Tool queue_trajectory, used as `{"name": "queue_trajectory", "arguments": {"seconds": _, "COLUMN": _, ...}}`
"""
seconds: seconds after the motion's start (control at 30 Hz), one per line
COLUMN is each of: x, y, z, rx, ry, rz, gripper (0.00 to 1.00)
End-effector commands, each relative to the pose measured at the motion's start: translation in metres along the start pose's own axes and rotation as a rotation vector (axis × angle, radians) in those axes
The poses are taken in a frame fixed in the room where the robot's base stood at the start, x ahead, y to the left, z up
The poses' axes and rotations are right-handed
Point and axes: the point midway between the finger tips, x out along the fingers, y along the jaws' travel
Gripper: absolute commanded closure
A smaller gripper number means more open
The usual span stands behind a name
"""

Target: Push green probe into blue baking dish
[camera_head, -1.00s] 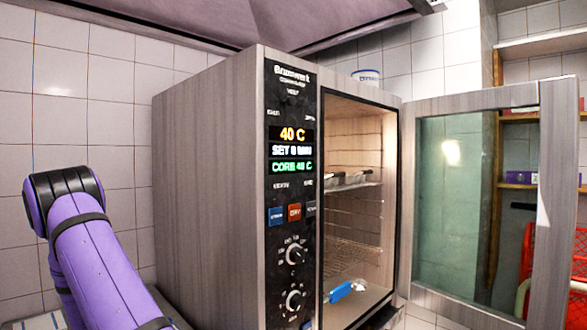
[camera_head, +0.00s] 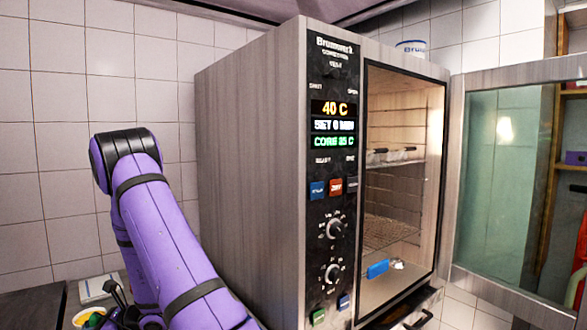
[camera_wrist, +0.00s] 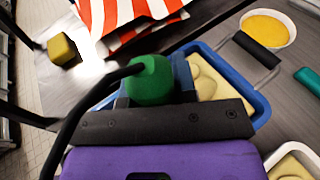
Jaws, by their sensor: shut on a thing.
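The green probe (camera_wrist: 151,80), with a black cable curving off to the left, is between the jaws of my gripper (camera_wrist: 150,92) in the wrist view. My gripper is shut on it. The blue baking dish (camera_wrist: 238,72), with pale yellow food in it, lies below and behind the gripper. The gripper and probe hide the dish's left part. The probe's tip is hidden, so I cannot tell whether it touches the food. In the head view the dish is not clearly visible.
A bowl of yellow food (camera_wrist: 267,27), a red-and-white striped cloth (camera_wrist: 110,22) and a yellow block (camera_wrist: 63,50) lie around the dish. The oven (camera_head: 250,150) stands right of my arm, its glass door (camera_head: 520,180) open to the right.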

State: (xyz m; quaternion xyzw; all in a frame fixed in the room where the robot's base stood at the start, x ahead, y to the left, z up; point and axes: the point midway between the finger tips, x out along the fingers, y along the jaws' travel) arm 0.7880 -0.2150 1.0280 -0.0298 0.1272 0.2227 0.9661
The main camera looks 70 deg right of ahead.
Motion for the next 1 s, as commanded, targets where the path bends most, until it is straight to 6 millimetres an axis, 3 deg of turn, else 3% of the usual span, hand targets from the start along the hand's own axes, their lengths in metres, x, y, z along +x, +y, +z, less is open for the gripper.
{"name": "queue_trajectory", "arguments": {"seconds": 1.0, "x": -0.009, "y": 0.000, "z": 0.034, "rx": 0.001, "ry": -0.001, "rz": 0.001, "gripper": 1.00}}
